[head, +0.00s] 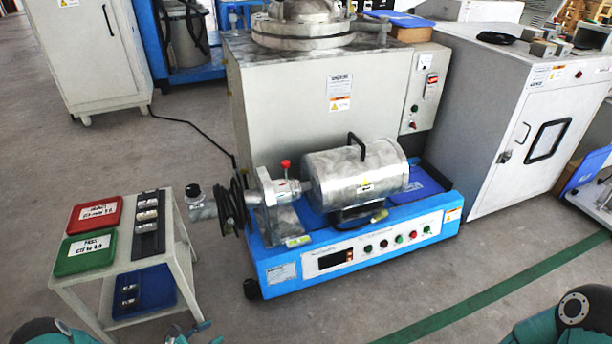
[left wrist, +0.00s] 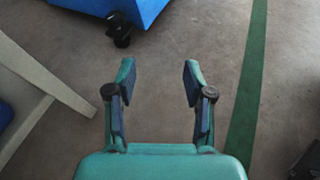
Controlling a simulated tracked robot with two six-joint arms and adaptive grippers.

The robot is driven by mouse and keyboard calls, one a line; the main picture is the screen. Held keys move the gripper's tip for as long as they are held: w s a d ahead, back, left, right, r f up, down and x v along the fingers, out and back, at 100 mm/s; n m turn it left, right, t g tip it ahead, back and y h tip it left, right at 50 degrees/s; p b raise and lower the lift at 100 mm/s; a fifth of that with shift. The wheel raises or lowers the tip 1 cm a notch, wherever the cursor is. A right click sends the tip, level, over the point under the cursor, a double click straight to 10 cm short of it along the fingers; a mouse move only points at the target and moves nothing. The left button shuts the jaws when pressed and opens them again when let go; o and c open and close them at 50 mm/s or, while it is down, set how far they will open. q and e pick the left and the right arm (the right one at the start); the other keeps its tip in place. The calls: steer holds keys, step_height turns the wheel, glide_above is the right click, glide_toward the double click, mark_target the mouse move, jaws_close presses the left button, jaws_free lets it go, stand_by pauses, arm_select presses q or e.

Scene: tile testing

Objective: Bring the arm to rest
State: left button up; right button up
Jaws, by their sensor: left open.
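My left gripper (head: 192,334) shows only in part at the bottom edge of the head view, just right of the small table's lower legs. The left wrist view shows its two teal fingers (left wrist: 159,78) spread apart, with nothing between them but bare grey floor behind. My left arm comes in at the bottom left corner of the head view. Part of my right arm shows at the bottom right corner, and its gripper is out of the picture.
A small table (head: 183,262) with a red tray (head: 95,214), a green tray (head: 86,252) and a blue tray (head: 146,291) stands at left. A blue-based testing machine (head: 350,259) stands at the centre. Grey floor with a green line (head: 480,298) is clear in front.

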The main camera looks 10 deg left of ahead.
arm_select(q)
steer(key=d+r+m+g+h+p, duration=0.1)
steer(key=d+r+m+g+h, duration=0.3)
steer(key=d, duration=0.6)
steer(key=d+r+m+g+h+p, duration=0.1)
steer(key=d+r+m+g+p, duration=0.1)
steer(key=d+r+m, duration=0.5)
steer(key=s+d+r+m+g+y+p, duration=0.1)
steer(key=s+d+m+g+y, duration=0.2)
steer(key=s+d+m+g, duration=0.35)
steer(key=s+d+m+g+y+p, duration=0.1)
steer(key=s+d+m+g+y, duration=0.25)
steer(key=s, duration=0.65)
steer(key=w+a+r+m+t+y+p, duration=0.1)
steer(key=r+m+t+p, duration=0.1)
steer(key=r+p, duration=1.6)
steer(key=w+a+r+m+t+y+p, duration=0.1)
steer(key=a+r+m+t+p, duration=0.1)
steer(key=r+p, duration=1.7)
steer(key=shift+a+m+t+p, duration=0.2)
steer(key=shift+m+t+p, duration=0.4)
steer(key=shift+m, duration=0.3)
